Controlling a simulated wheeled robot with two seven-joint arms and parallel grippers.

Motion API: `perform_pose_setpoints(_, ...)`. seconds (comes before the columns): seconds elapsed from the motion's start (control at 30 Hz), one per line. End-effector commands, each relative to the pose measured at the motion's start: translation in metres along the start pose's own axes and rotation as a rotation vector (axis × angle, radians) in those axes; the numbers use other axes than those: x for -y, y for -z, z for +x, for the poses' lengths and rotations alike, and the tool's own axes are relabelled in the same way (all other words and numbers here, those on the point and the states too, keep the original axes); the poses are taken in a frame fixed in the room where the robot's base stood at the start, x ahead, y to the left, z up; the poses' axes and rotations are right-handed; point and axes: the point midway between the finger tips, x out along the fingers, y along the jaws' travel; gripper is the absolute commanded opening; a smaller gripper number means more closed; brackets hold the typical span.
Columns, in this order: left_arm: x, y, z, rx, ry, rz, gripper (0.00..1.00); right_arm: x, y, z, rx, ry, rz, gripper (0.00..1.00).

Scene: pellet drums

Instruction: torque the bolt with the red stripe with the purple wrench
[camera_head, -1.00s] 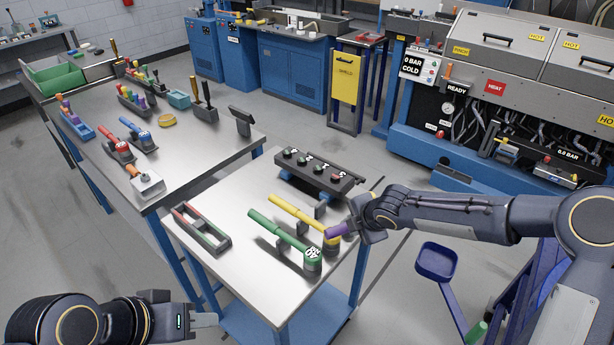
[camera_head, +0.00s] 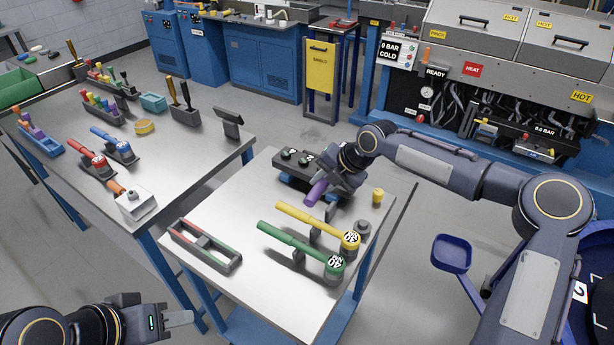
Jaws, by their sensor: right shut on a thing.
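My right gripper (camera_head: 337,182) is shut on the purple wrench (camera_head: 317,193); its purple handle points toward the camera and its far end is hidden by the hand. It is over the near right part of the dark bolt block (camera_head: 285,166) at the back of the near table. Dark round bolt heads with white marks show on the block's left part; the gripper hides the rest. I cannot make out a red stripe on any bolt. My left gripper (camera_head: 178,318) is at the lower left, off the table; whether its fingers are apart is unclear.
A yellow wrench (camera_head: 312,222) and a green wrench (camera_head: 295,246) rest on holders on the near table (camera_head: 265,290). A red-and-green-edged grey tray (camera_head: 206,245) lies left of them. A small yellow cylinder (camera_head: 378,197) stands at the right edge. The left table (camera_head: 165,165) holds several tools.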

Motion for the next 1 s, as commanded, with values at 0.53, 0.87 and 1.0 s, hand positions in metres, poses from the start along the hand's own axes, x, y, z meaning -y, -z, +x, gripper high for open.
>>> perform_pose_setpoints(0.53, 0.002, -0.002, 0.003, 0.0, 0.0, 0.0, 0.36, 0.0, 0.0, 0.0, 0.004, -0.006, -0.005, 0.0)
perform_pose_setpoints(0.87, 0.009, -0.01, 0.019, 0.0, 0.0, 0.0, 0.36, 0.013, 0.001, 0.019, 0.002, -0.007, -0.006, 0.0)
perform_pose_setpoints(1.0, 0.013, -0.014, 0.028, 0.0, 0.0, 0.0, 0.36, 0.02, 0.001, 0.03, 0.003, -0.007, -0.006, 0.0)
